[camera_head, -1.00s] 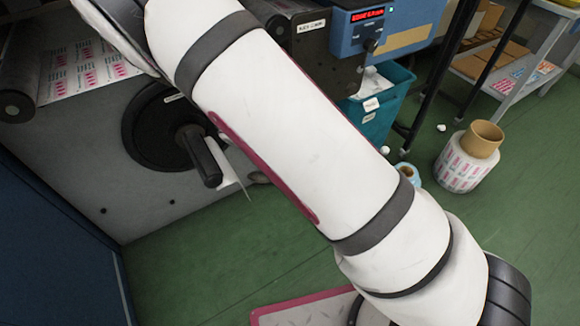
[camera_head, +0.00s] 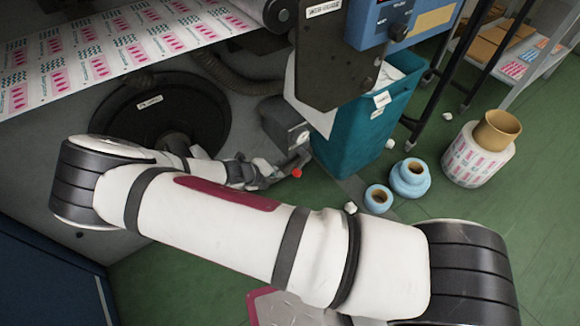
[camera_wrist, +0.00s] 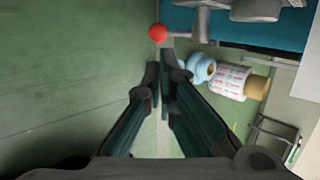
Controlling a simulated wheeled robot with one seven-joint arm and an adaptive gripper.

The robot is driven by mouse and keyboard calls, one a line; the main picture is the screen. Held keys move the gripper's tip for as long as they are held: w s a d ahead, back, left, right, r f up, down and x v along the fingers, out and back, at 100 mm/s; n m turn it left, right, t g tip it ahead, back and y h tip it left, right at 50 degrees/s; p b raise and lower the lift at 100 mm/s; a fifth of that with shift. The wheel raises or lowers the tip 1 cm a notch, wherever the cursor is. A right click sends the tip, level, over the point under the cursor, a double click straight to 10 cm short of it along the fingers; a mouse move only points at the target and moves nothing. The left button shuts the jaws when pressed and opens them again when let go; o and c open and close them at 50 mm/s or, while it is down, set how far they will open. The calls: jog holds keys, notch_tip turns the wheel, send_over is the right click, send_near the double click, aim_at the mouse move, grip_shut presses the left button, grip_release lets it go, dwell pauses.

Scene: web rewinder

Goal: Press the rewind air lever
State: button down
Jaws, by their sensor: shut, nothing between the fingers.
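The air lever is a short metal arm ending in a red ball knob (camera_head: 297,173). It hangs below a grey valve box (camera_head: 285,125) low on the machine. In the wrist view the red knob (camera_wrist: 158,33) is just beyond my fingertips, with its metal stem (camera_wrist: 180,34) running right to a grey fitting. My gripper (camera_wrist: 161,66) is shut and empty. In the head view my gripper (camera_head: 278,178) is small and close to the left of the knob. Some gap shows in the wrist view; contact cannot be told.
A black reel disc (camera_head: 160,120) is behind my arm. A teal bin (camera_head: 362,125) stands right of the valve box. Blue rolls (camera_head: 408,178) and a printed roll (camera_head: 478,160) stand on the green floor. The printed web (camera_head: 110,45) runs above.

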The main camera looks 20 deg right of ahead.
aim_at(296, 172)
jog(key=b+x, duration=0.5)
jog(key=x, duration=0.9)
jog(key=shift+d+r, duration=0.1)
